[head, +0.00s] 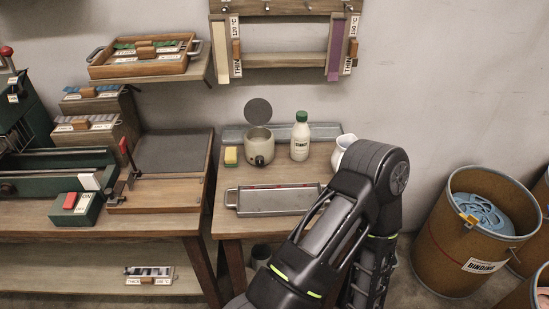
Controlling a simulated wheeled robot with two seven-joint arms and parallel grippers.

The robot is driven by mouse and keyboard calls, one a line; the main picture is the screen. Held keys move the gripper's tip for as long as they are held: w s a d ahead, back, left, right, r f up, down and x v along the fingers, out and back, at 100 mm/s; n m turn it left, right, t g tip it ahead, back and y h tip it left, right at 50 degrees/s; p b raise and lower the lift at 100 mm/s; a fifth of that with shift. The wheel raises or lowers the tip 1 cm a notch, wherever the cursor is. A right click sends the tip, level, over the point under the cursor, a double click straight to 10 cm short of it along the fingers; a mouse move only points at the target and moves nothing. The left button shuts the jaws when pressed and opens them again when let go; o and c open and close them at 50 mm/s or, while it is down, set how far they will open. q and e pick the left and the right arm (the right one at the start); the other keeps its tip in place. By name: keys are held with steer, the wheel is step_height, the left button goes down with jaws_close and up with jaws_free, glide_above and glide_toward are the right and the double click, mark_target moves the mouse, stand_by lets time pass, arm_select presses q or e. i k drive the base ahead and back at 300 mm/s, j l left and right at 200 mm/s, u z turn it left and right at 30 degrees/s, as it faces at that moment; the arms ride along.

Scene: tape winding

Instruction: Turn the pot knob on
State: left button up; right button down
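The pot (259,146) is a small cream vessel on the right wooden table, near its back edge. Its dark knob (259,161) is on the front, facing me, and is too small to read its setting. A round grey lid or disc (258,111) stands raised above the pot. One of my arms, likely the right, rises over the table's front right; its gripper is not visible. No gripper is seen near the knob. My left gripper is not in view.
A white jug (342,151) is partly behind my arm. A metal tray (274,200) lies in front. Barrels (466,255) stand right.

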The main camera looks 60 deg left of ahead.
mark_target(259, 160)
steer(key=k+j, duration=0.3)
steer(key=k, duration=0.15)
steer(key=k+j, duration=0.25)
steer(key=k, duration=0.2)
